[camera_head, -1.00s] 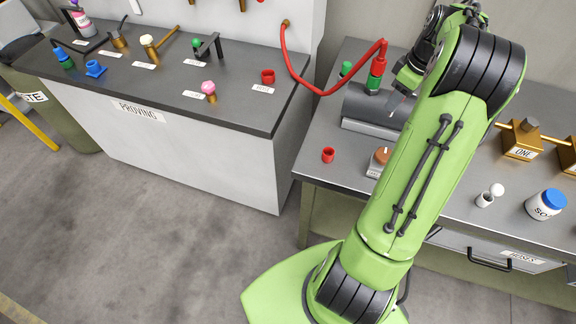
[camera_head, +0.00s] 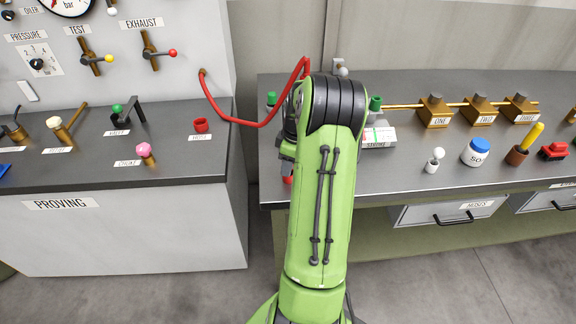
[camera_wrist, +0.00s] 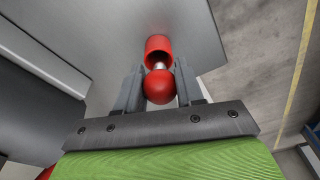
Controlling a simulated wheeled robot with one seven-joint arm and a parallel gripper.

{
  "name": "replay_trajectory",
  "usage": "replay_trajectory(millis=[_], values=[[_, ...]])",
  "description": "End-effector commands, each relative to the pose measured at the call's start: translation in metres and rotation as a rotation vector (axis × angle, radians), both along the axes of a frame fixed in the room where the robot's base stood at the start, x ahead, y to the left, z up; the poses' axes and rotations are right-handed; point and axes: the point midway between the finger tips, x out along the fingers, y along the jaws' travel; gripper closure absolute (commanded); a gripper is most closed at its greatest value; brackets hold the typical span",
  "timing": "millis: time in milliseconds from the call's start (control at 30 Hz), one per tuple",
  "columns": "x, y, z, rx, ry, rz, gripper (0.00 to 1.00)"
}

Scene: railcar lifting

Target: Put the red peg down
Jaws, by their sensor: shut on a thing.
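In the wrist view my gripper (camera_wrist: 160,72) is shut on the red peg (camera_wrist: 160,88). The peg has a round red head and a short silver neck. Just beyond it is an open red cup (camera_wrist: 158,46) on the grey bench top, in line with the neck. I cannot tell whether the peg's end is inside the cup or only above it. In the head view my arm hides the gripper and the peg. A bit of red (camera_head: 288,180) shows beside the arm near the bench's front left edge.
The right bench (camera_head: 400,183) carries brass blocks (camera_head: 434,112), a white jar with a blue lid (camera_head: 477,152) and a small white cup (camera_head: 432,166). A red hose (camera_head: 243,122) loops from the left panel.

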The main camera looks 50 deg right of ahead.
Motion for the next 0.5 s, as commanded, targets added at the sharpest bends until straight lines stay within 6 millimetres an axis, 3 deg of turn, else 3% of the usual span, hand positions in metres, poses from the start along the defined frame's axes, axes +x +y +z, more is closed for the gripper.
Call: replay_trajectory(millis=[333,367,500], values=[[0.0004,-0.0004,-0.0039,-0.002,-0.002,0.000,0.95],[0.0004,-0.0003,-0.0030,-0.002,-0.002,0.000,0.58],[0.0003,-0.0003,-0.0025,-0.002,-0.002,0.000,0.38]])
